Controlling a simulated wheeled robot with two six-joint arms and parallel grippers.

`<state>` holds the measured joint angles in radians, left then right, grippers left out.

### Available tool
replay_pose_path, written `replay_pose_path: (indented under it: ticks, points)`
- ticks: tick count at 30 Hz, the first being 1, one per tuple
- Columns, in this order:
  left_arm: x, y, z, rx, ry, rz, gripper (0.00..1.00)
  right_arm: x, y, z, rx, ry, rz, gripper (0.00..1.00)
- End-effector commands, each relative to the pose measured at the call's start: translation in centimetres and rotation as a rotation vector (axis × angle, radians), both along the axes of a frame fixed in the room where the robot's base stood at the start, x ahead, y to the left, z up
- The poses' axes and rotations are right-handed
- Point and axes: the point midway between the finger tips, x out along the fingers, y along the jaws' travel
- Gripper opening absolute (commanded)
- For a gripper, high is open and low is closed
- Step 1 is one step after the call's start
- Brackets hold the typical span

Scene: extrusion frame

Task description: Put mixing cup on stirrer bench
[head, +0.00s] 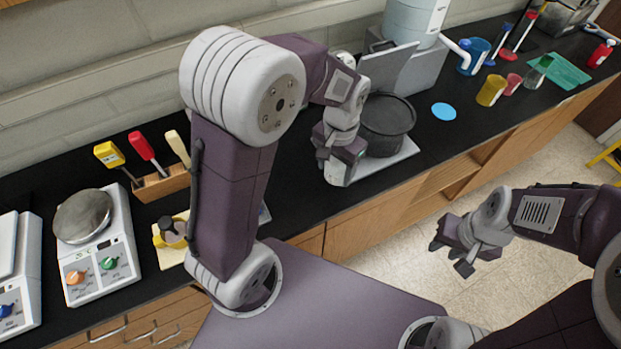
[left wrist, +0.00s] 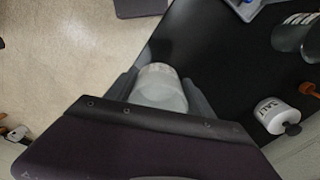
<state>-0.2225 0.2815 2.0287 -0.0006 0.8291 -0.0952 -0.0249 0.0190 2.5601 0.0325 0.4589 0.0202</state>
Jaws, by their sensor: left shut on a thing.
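A white, cloudy cup (left wrist: 160,86), which looks like the mixing cup, sits between the two grey fingers of my left gripper (left wrist: 161,92) in the left wrist view. The fingers are shut on it; faint print shows on its side. A stirrer-like device (head: 95,250) with a round metal plate and orange and green knobs stands at the left. My right gripper (head: 455,255) is open and empty over the floor.
The black pot (head: 386,125) stands on a white base right of my left gripper. A wooden holder (head: 160,184) with coloured-handled tools is at the left. Cups and bottles, including a yellow cup (head: 491,90), stand at the far right. A salt jar (left wrist: 270,115) shows in the left wrist view.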

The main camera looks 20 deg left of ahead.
Motion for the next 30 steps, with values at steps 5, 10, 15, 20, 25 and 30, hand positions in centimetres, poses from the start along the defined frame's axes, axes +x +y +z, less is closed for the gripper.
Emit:
replay_pose_path:
  ticks: [5,10,15,20,25,30]
  points:
    - [-0.6,3.2,-1.8,0.001,0.006,0.010,0.23,0.0,0.0,0.5,0.000,0.000,0.000,0.33]
    - [-1.3,7.9,-4.6,0.000,0.006,0.011,0.23,0.0,0.0,1.2,0.000,0.000,0.000,0.33]
    - [-1.6,10.9,-6.6,0.000,0.002,0.006,0.23,0.0,0.0,1.5,0.000,0.000,0.000,0.33]
    - [-1.7,11.6,-7.1,-0.001,0.000,0.001,0.23,0.0,0.0,1.5,0.000,0.000,0.000,0.33]
    - [-1.9,11.5,-9.5,-0.002,0.008,0.001,0.23,0.0,0.0,1.9,0.000,0.000,0.000,0.33]
    - [-1.7,11.5,-11.1,-0.001,0.001,0.001,0.23,0.0,0.0,2.0,0.000,0.000,0.000,0.33]
